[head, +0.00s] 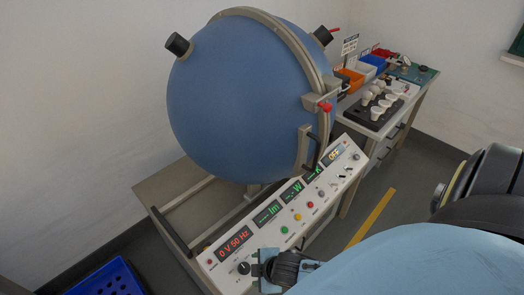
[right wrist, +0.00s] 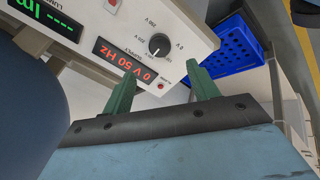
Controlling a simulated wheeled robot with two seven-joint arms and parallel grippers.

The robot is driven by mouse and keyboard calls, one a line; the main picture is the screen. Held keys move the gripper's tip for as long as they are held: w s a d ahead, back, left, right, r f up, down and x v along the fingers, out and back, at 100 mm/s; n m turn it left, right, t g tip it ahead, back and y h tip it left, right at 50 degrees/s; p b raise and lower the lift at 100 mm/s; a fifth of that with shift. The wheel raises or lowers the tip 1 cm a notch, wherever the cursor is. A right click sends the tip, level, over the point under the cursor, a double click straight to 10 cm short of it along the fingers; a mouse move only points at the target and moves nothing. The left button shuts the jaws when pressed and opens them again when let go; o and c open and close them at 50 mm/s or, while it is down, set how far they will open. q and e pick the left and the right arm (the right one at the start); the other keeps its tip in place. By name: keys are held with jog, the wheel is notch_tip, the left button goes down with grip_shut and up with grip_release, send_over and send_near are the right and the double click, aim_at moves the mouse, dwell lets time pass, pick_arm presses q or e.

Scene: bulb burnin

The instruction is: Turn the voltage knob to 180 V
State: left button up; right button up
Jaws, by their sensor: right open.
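The voltage knob (head: 243,268) is a round black knob at the near left end of the white control panel (head: 223,272). In the right wrist view the knob (right wrist: 159,44) sits beyond the fingertips, with volt markings printed around it. The red display (head: 234,243) beside it reads 0 V 50 Hz; it also shows in the right wrist view (right wrist: 124,62). My right gripper (head: 258,270) is just right of the knob in the head view. In the right wrist view its two green fingers (right wrist: 163,80) are spread apart and empty, apart from the knob. My left gripper is not in view.
A big blue sphere (head: 240,95) with a metal band stands behind the panel. Coloured buttons (head: 297,217) and green displays (head: 267,214) line the panel. A blue crate (head: 105,280) is on the floor at left. A side table with bulbs (head: 380,105) and bins stands at back right.

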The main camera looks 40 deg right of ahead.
jog(key=v, duration=0.3)
jog(key=shift+s, duration=0.1)
dwell(0.5)
jog(key=s+d+f+m+g+b, duration=0.1)
jog(key=s+f+m+b, duration=0.15)
jog(key=f, duration=0.55)
jog(key=s+d+f+m+g+h+b, duration=0.1)
jog(key=s+d+f+b, duration=0.2)
jog(key=f, duration=0.5)
jog(key=s+f+m+g+b, duration=0.1)
jog(key=s+f+m+b, duration=0.15)
jog(key=s+f, duration=0.4)
jog(key=s+a+f+m+g+b, duration=0.2)
jog(key=s+f+b, duration=0.3)
jog(key=s+f, duration=0.8)
jog(key=shift+s+m, duration=0.3)
jog(key=shift+m, duration=0.1)
